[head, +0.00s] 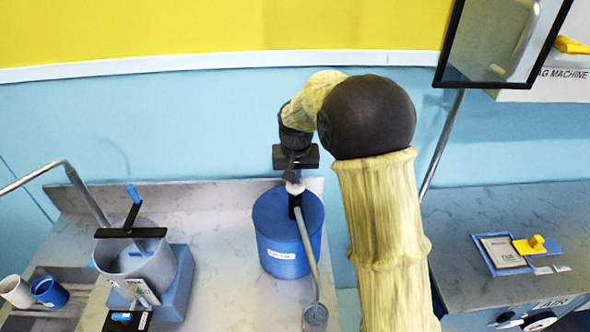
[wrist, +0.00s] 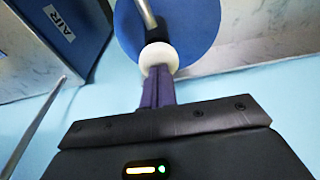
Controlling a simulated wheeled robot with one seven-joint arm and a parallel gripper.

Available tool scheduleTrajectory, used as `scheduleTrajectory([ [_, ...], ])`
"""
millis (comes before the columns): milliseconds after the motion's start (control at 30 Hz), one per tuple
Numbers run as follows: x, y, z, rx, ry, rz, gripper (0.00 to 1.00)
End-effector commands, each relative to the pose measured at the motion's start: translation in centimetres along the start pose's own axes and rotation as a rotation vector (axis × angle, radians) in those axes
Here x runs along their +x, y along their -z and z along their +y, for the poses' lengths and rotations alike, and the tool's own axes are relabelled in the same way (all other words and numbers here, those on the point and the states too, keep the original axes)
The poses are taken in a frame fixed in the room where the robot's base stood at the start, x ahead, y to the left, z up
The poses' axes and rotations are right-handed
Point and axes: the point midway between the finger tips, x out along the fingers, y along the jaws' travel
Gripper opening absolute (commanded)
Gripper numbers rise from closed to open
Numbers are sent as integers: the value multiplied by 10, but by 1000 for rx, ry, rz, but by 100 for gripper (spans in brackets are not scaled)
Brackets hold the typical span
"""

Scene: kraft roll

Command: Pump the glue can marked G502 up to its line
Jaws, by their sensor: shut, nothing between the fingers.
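A blue can (head: 274,236) stands on the grey bench, with a small white label (head: 281,254) too small to read. A grey spout tube (head: 308,250) runs from its top down to a small clear cup (head: 315,315). A pale knob (wrist: 158,57) sits above the can's blue lid (wrist: 193,28) in the wrist view. My gripper (head: 293,180) is above the can, pointing down, its purple fingers (wrist: 158,88) shut with nothing between them. The fingertips are at the knob; I cannot tell whether they touch it. The cup's fill line cannot be made out.
At left a grey pot (head: 150,268) with a black crossbar stands on a blue base (head: 183,285). White (head: 17,291) and blue (head: 50,291) cups lie further left. A dark-framed panel (head: 495,42) hangs upper right.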

Motion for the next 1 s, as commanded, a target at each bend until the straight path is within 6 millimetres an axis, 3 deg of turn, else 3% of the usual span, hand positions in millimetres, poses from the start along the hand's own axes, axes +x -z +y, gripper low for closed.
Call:
scheduleTrajectory([
  [267, 3, -2, 0, 0, -2, -8, 0],
  [1000, -45, 8, 0, 0, -1, -5, 0],
])
